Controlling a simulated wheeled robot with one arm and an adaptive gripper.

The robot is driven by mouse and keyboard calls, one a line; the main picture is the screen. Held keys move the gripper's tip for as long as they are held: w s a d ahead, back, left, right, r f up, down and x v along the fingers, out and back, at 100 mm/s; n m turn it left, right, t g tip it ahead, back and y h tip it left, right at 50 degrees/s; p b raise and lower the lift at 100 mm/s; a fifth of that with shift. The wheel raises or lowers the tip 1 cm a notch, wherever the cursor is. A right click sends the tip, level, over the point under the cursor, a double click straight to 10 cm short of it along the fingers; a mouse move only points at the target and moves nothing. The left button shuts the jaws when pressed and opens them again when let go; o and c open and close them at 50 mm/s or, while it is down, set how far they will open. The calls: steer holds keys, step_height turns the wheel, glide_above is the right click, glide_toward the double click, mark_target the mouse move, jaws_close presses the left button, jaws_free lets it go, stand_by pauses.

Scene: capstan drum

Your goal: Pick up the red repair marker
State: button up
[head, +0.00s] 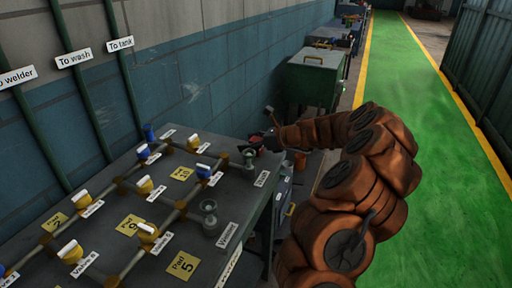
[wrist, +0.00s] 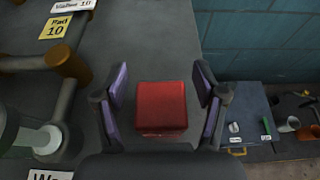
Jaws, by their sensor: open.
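The red repair marker (wrist: 161,106) shows in the wrist view as a plain red block on the dark grey bench top. My gripper (wrist: 160,82) is open, with one purple-padded finger on each side of the block. Gaps show between the block and both fingers. In the head view my gripper (head: 263,139) is at the far right corner of the bench, and only a small bit of red (head: 256,148) shows under it. The rest of the marker is hidden there.
Pipes with yellow and blue valves (head: 145,186) cover much of the bench (head: 212,258). A grey flanged fitting (head: 209,214) stands near its right edge. A lower blue surface with small items (wrist: 245,118) lies beyond the edge. A green floor lane (head: 400,90) runs at the right.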

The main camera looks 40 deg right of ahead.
steer(key=shift+c, duration=0.2)
steer(key=c, duration=1.3)
steer(key=shift+o, duration=0.2)
steer(key=shift+r, duration=0.15)
steer(key=shift+r, duration=0.15)
steer(key=r, duration=0.1)
steer(key=s+r, duration=0.1)
steer(key=r, duration=0.1)
steer(key=shift+d+r, duration=0.1)
steer(key=shift+d, duration=0.05)
steer(key=s+r, duration=0.1)
steer(key=s, duration=1.4)
steer(key=shift+d+r+b, duration=0.15)
steer(key=shift+d+b, duration=0.15)
steer(key=shift+b, duration=0.05)
